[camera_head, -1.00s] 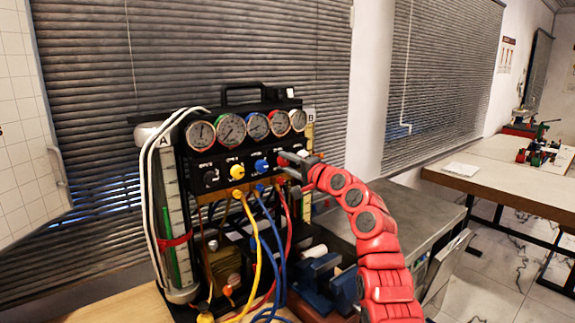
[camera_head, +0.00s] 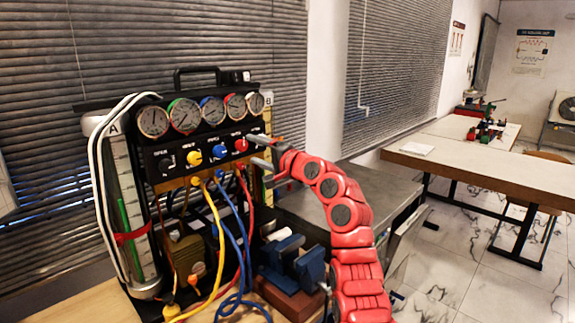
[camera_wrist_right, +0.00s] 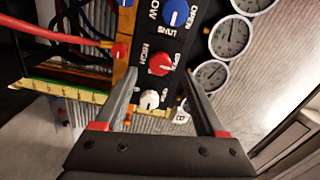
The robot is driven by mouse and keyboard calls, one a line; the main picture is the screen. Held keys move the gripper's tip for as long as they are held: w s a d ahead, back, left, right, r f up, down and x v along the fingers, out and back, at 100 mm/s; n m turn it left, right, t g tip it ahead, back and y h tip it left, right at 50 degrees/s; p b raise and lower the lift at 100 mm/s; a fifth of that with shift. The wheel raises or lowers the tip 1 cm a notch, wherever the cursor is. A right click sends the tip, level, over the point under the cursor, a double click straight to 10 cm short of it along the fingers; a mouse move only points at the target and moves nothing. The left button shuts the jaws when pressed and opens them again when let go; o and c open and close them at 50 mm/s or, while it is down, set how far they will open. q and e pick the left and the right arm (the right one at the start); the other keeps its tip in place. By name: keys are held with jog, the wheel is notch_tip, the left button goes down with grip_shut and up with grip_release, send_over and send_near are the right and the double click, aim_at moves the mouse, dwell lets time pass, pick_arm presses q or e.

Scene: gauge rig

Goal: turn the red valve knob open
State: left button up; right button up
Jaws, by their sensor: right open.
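The knob's exact turn angle is hard to read. My left gripper is not in view.
A blue knob (camera_head: 214,151) and a yellow knob (camera_head: 194,158) sit left of the red one. A white knob (camera_wrist_right: 149,99) lies close to the fingers. Round gauges (camera_head: 213,110) line the panel above. Coloured hoses (camera_head: 225,220) hang below. A blue vise (camera_head: 296,262) stands below the arm.

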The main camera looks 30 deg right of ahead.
jog(key=b+v, duration=0.1)
jog(key=v, duration=1.1)
jog(key=shift+s+b, duration=0.3)
jog(key=shift+s, duration=0.1)
jog(key=shift+w+d, duration=0.1)
